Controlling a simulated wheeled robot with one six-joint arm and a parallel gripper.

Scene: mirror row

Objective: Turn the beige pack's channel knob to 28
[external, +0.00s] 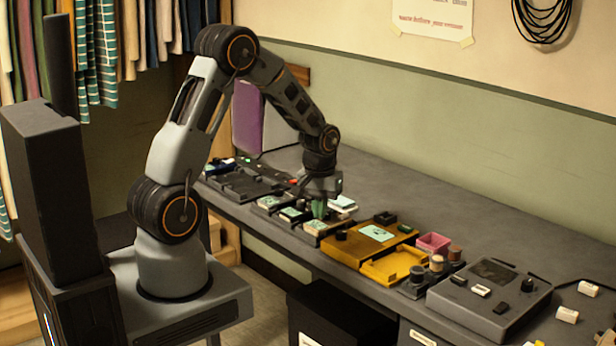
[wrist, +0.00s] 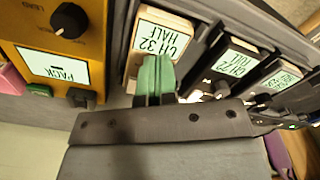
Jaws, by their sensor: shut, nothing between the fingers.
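My gripper (external: 319,210) points down over the row of small packs on the bench. Its green fingers (wrist: 154,76) are shut together with nothing between them. The beige pack (external: 313,228) is under the fingers, and its display (wrist: 157,37) reads CH 32 HALF in the wrist view. The fingers cover the end of the pack below the display, so its channel knob is hidden. I cannot tell whether the fingertips touch it.
Two similar packs (external: 292,214) (external: 268,203) stand to the left; one display (wrist: 236,64) reads CH 72 FULL. A yellow unit (external: 398,266) with a black knob (wrist: 68,19) is close on the right. A pink box (external: 434,242) and grey console (external: 489,296) stand further right.

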